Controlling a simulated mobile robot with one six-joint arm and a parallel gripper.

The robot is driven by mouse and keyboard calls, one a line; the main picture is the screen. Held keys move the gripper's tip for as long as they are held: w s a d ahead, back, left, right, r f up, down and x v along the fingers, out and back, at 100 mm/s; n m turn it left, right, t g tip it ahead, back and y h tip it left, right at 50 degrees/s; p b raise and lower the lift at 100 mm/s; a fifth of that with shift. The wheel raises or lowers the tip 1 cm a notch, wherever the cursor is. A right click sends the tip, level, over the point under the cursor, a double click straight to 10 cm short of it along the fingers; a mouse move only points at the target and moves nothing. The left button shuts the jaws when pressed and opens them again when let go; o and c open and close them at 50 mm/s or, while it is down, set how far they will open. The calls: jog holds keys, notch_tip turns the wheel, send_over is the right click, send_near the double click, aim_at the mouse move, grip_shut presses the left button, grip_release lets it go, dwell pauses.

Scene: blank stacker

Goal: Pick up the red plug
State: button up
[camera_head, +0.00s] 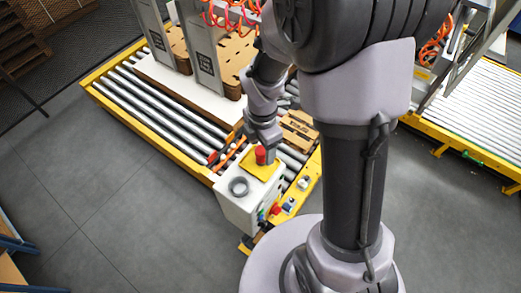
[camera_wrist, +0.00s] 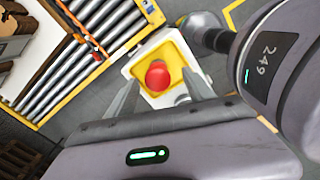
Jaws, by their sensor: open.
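My gripper (camera_head: 263,143) points down over the yellow top plate (camera_head: 251,164) of a white control box. A red round knob (camera_head: 261,155) stands on that plate, just below my gripper. In the wrist view the red knob (camera_wrist: 158,76) lies between the two grey fingers of my open gripper (camera_wrist: 160,82), and I cannot tell whether they touch it. A small red piece (camera_head: 275,208) shows on the box's front side among small coloured parts. It is too small to tell whether it is a plug, and my gripper is above and away from it.
A roller conveyor (camera_head: 150,87) with yellow rails runs behind the box, bearing a pallet stack and grey uprights (camera_head: 203,62). Another conveyor (camera_head: 480,105) stands at right. The grey floor (camera_head: 110,200) at left is clear.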

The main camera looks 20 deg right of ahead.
jog(key=shift+d+f, duration=0.1)
jog(key=shift+f, duration=0.65)
jog(key=shift+w+f, duration=0.2)
jog(key=shift+w, duration=0.05)
jog(key=shift+s+a, duration=0.1)
jog(key=shift+a, duration=0.1)
jog(key=c, duration=0.4)
grip_shut()
jog(key=shift+d+r, duration=0.1)
